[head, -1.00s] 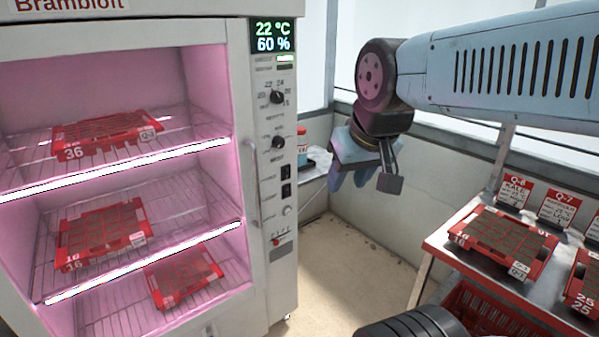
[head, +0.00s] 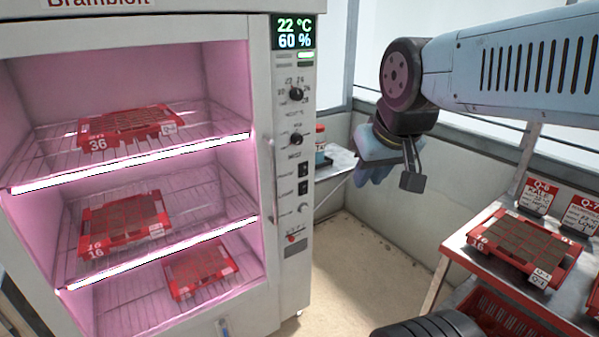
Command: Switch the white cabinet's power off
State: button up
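The white cabinet (head: 263,300) stands at the left, its front open on pink-lit shelves. Its display (head: 293,33) is lit and reads 22 °C and 60 %. The control panel below has two round knobs (head: 296,94), two black rocker switches (head: 303,170), a pale round button (head: 304,208) and a small red control (head: 291,239) near the bottom. I cannot read the small labels. My gripper (head: 368,172) hangs in the air to the right of the panel, apart from it. Its fingers are seen edge-on, so their opening is unclear.
Red seed trays (head: 125,225) lie on the cabinet's wire shelves. At the right, a metal bench (head: 462,243) holds another red tray (head: 525,250) and label cards. A small side table (head: 335,165) with a red-capped bottle (head: 320,145) stands behind the cabinet. The floor between is clear.

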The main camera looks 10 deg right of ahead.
jog(key=w+d+f+n, duration=0.1)
jog(key=w, duration=0.3)
jog(key=w+d+f+n+t+h, duration=0.1)
jog(key=w+n, duration=0.1)
jog(key=w, duration=0.3)
jog(key=w+d+f+n+t, duration=0.1)
jog(key=w, duration=0.4)
jog(key=shift+d+n+h, duration=0.3)
jog(key=shift+d+n, duration=0.1)
grip_shut()
jog(key=w+d+f+n+t+y, duration=0.2)
jog(key=w+f+n, duration=0.35)
jog(key=w, duration=0.35)
jog(key=w+d+f+n+t+y, duration=0.1)
jog(key=w+f+n+t, duration=0.2)
jog(key=w+f+n, duration=0.35)
notch_tip(320, 180, down, 10)
jog(key=w+n+t+y, duration=0.3)
jog(key=n+t+y, duration=0.2)
jog(key=shift+d+f+y, duration=0.25)
jog(key=shift+d+y, duration=0.1)
jog(key=shift+y, duration=0.05)
